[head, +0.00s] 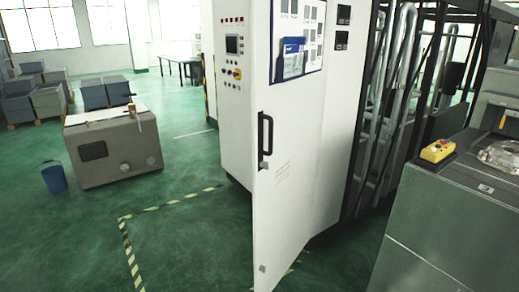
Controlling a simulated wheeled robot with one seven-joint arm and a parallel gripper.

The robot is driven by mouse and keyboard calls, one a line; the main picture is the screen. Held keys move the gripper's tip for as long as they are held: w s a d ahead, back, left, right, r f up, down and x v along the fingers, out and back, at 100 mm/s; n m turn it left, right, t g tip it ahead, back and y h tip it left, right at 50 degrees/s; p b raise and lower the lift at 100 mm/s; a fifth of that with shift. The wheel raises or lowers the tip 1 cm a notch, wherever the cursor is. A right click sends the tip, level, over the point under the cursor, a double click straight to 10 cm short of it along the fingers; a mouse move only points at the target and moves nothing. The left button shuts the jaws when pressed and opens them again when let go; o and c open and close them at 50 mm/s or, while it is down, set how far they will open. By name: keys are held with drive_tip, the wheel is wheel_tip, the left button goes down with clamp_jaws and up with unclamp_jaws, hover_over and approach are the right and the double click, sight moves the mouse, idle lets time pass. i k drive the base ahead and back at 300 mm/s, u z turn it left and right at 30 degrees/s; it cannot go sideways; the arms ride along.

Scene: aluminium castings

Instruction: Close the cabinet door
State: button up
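The tall white cabinet (231,95) stands in the middle of the head view, with a screen and buttons on its narrow left face. Its white door (296,150) has a black vertical handle (265,138) near its left edge. The door stands out from the cabinet at an angle, ajar, with its lower edge reaching toward me. Papers and a blue holder are fixed on its upper part. How wide the gap behind the door is cannot be seen. My gripper is not in view.
A grey machine (450,215) with a yellow control box (437,150) stands close on the right. A grey box (113,150) and a blue bucket (54,177) are at left. Green floor with striped tape (170,203) is clear at front left.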

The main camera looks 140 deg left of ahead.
sight(287, 115)
drive_tip(key=u, duration=3.55)
drive_tip(key=k, duration=0.25)
drive_tip(key=u, duration=2.1)
drive_tip(key=i, duration=1.6)
drive_tip(key=z, duration=0.7)
drive_tip(key=i, duration=0.5)
drive_tip(key=z, duration=0.5)
